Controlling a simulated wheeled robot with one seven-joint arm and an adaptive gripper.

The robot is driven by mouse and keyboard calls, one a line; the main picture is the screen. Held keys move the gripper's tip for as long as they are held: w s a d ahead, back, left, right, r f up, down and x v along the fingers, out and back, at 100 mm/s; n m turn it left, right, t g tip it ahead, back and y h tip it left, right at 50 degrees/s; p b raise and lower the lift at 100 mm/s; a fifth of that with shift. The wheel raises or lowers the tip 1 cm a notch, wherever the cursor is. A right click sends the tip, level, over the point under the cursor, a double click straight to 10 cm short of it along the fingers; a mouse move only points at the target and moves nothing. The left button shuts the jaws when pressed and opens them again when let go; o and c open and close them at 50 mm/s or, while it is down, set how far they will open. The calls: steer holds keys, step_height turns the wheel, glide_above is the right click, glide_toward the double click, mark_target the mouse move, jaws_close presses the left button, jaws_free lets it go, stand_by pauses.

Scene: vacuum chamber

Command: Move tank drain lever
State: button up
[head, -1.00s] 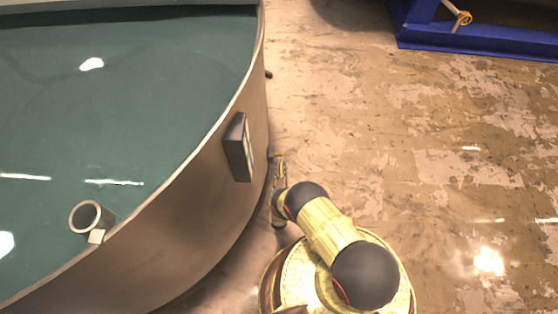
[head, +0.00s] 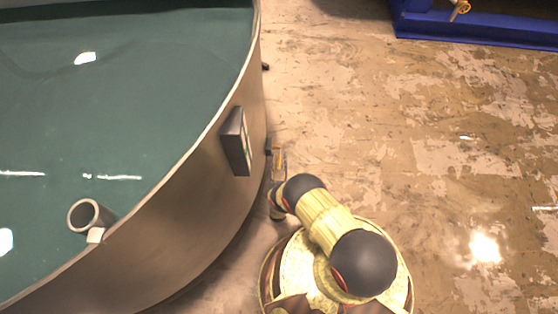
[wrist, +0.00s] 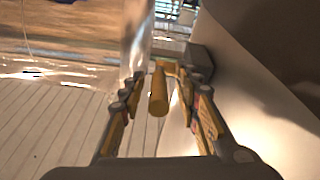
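The tank (head: 205,185) is a large, curved, metal-walled vessel of green water on the left in the head view. In the wrist view its pale wall (wrist: 265,110) fills the right side. A yellow lever-like handle (wrist: 158,95), apparently the drain lever, lies between the fingers of my gripper (wrist: 163,85). The fingers are spread apart with a gap on each side of it. In the head view my gripper (head: 279,158) is beside the tank's outer wall, low down. The lever is too small to make out clearly there.
A dark panel box (head: 236,142) is fixed to the tank's outer wall. A dark grey block (wrist: 200,62) sits by the wall beyond my right finger. A pipe (head: 88,215) stands inside the tank rim. A blue frame (head: 475,30) is at the upper right. The worn floor on the right is clear.

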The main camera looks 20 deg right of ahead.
mark_target(279, 159)
steer(key=shift+r, duration=0.1)
steer(key=shift+r, duration=4.9)
steer(key=shift+c, duration=0.5)
